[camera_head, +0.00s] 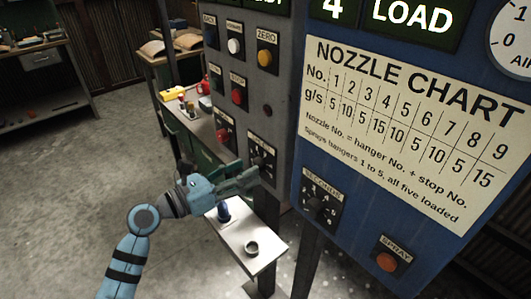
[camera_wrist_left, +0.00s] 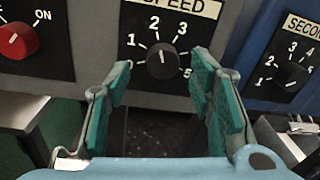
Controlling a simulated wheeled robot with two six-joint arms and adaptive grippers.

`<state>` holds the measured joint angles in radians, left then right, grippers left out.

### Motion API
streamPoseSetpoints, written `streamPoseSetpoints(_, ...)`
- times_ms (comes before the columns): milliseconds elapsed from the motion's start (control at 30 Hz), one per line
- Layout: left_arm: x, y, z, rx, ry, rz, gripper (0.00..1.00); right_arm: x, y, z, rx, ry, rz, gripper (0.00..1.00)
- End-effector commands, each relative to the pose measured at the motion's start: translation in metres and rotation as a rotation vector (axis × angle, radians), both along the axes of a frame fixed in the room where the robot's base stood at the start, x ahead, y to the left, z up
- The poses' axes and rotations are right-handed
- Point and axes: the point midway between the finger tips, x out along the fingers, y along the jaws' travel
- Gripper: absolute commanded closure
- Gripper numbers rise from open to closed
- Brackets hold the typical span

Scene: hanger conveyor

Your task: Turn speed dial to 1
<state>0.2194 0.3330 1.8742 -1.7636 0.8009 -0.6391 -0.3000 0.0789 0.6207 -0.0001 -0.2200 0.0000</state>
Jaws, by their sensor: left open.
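The speed dial (camera_wrist_left: 163,62) is a round black knob with a white pointer line on a black plate marked SPEED. In the left wrist view its pointer looks roughly upward, around the 2 to 3 marks; the exact setting is hard to read. In the head view the dial plate (camera_head: 262,150) is on the grey panel, with the knob partly hidden by my gripper. My left gripper (camera_head: 250,182) is open in front of it. In the left wrist view the teal fingertips (camera_wrist_left: 161,72) stand on either side of the knob, with gaps; contact is not visible.
A red ON knob (camera_wrist_left: 17,40) is left of the speed plate. The SECONDS dial (camera_head: 318,208) and orange SPRAY button (camera_head: 386,262) are on the blue panel at right.

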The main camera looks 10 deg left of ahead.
Motion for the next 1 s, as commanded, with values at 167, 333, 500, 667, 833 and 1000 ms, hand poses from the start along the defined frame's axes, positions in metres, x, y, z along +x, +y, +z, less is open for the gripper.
streamPoseSetpoints(167,0.0042,-0.0069,-0.0003,-0.002,0.002,0.018,0.51,0.0016,-0.0007,0.0043,-0.001,-0.002,0.000,0.66)
streamPoseSetpoints(333,0.0052,-0.0084,-0.0014,-0.001,0.002,0.018,0.51,0.0011,-0.0010,0.0040,-0.001,-0.001,0.001,0.66)
streamPoseSetpoints(500,0.0053,-0.0094,-0.0013,-0.003,0.002,0.017,0.64,-0.0008,-0.0010,0.0037,-0.001,0.002,0.001,0.66)
streamPoseSetpoints(667,0.0053,-0.0095,-0.0012,-0.003,0.002,0.017,0.89,-0.0010,-0.0011,0.0037,-0.001,0.002,0.001,0.66)
streamPoseSetpoints(833,0.0053,-0.0093,-0.0012,-0.004,0.003,0.017,0.99,-0.0010,-0.0011,0.0041,-0.001,0.002,0.001,0.66)
streamPoseSetpoints(1000,0.0051,-0.0092,-0.0003,-0.023,0.019,0.017,0.99,-0.0008,-0.0010,0.0079,-0.001,0.002,0.001,0.66)
